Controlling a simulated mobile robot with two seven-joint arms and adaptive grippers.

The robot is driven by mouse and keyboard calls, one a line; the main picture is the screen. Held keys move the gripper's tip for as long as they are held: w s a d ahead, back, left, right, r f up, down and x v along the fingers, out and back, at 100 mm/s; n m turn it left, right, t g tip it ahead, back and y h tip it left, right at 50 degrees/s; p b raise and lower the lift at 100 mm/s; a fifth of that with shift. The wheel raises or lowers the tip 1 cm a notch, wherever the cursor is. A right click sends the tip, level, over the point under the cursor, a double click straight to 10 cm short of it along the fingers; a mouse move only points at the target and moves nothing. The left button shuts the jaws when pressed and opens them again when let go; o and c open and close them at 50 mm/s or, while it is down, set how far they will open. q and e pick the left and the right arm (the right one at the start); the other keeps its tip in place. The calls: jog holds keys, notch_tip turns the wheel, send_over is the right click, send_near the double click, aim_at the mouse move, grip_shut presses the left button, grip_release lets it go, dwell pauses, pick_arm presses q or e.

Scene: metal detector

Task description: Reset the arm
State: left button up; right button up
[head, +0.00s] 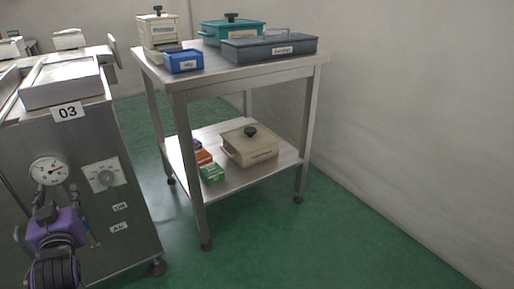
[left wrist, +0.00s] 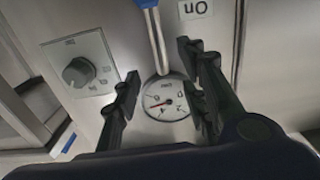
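My left gripper (head: 57,203) is at the lower left of the head view, in front of the steel cabinet marked 03 (head: 110,225). In the left wrist view its black fingers (left wrist: 160,75) are spread apart with nothing held between them. A round dial gauge (head: 49,171) is on the cabinet front just above the gripper. In the left wrist view the gauge (left wrist: 166,98) shows between the fingers; whether they touch anything is not clear. A knob on a square plate (head: 104,177) is right of the gauge. My right gripper is not in view.
A steel two-shelf table (head: 185,85) stands right of the cabinet, with teal (head: 232,32), grey (head: 270,48) and blue (head: 184,61) boxes on top. A beige box (head: 250,147) and small cartons are on the lower shelf. Green floor (head: 330,240) is clear at right, along the wall.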

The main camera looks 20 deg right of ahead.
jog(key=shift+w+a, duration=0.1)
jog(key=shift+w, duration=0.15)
